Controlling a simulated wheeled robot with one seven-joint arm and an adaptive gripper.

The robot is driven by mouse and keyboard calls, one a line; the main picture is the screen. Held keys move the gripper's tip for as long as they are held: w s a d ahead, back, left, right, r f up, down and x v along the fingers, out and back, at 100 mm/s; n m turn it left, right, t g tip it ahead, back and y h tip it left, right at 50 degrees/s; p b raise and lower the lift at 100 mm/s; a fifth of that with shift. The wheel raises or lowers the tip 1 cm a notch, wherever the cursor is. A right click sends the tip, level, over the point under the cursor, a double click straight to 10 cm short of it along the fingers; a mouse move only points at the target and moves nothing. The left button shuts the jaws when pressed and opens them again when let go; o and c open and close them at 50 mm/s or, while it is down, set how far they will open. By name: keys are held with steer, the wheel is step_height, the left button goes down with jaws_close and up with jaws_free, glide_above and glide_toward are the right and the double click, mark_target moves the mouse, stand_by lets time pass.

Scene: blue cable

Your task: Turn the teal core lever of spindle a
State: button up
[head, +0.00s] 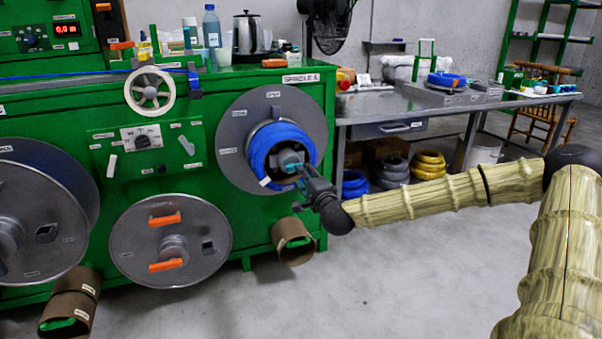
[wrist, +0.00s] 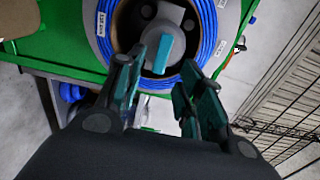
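The teal core lever (wrist: 162,52) sits at the hub of spindle A, inside a coil of blue cable (wrist: 112,45). In the head view, the blue coil (head: 272,145) hangs on the grey spindle flange (head: 232,140) under the "SPINDLE A" label. My gripper (wrist: 158,78) is open, with one finger on each side. The lever shows beyond and between the fingertips, slightly tilted from upright in the wrist view. I cannot tell whether either finger touches it. In the head view my gripper (head: 305,175) is close in front of the hub and partly hides it.
A second reel (head: 172,240) with orange handles and a large reel (head: 35,220) stand left on the green machine (head: 222,100). A brown cardboard core (head: 292,240) is below spindle A. A metal workbench (head: 400,105) is at right. The floor in front is clear.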

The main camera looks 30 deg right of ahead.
steer(key=shift+v, duration=3)
